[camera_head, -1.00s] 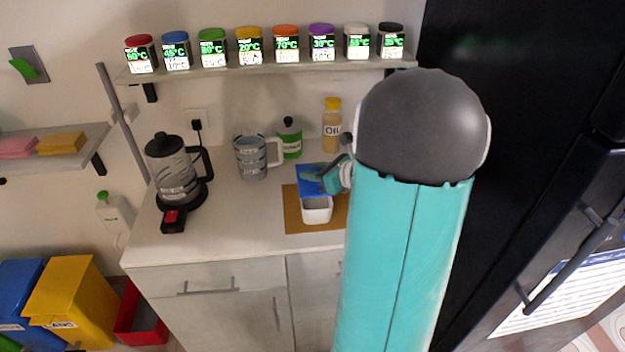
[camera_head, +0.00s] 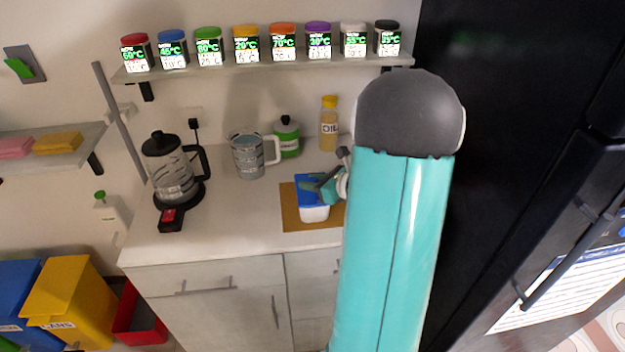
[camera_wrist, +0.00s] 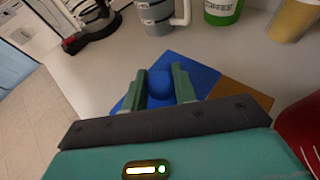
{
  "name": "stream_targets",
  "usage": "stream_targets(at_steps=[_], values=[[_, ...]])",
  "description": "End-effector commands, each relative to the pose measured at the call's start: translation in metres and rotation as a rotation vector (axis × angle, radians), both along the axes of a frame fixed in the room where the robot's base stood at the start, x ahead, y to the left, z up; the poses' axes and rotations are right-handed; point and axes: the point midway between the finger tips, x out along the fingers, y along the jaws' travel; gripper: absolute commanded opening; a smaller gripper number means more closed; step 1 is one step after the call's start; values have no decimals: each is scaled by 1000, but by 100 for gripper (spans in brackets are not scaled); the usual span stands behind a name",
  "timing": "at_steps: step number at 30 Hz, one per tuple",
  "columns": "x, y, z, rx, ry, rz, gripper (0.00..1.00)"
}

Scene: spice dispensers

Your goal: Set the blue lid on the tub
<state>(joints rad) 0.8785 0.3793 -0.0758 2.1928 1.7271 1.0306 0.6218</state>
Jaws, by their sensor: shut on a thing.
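The blue lid (camera_head: 310,192) is at the top of the white tub (camera_head: 314,213), covering most of its opening from this view. Whether it sits fully flush on the rim I cannot tell. The tub stands on a brown mat (camera_head: 290,212) on the counter. My gripper (camera_head: 322,187) is shut on the lid's knob, coming in from the right. In the wrist view, the blue lid (camera_wrist: 203,77) lies beneath my gripper (camera_wrist: 162,85), with its round blue knob between the two fingers. The tub is hidden there.
A grey striped mug (camera_head: 249,156), a green-and-white canister (camera_head: 287,137) and an oil bottle (camera_head: 329,124) stand behind the mat. A coffee pot (camera_head: 172,170) is on the left. A black fridge (camera_head: 500,150) is on the right.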

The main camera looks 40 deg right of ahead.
Motion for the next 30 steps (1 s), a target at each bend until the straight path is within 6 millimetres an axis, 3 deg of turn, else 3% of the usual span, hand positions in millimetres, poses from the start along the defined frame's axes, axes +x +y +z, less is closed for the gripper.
stream_targets(at_steps=[5, 6, 9, 17, 22, 30], values=[[0, 0, -3, 0, -1, 0, 5], [0, 0, -3, 0, -1, 0, 33], [0, 0, -3, 0, -1, 0, 49], [0, 0, -3, 0, -1, 0, 49], [0, 0, 10, -2, -3, -1, 49], [-49, -10, 31, -2, -2, -4, 49]])
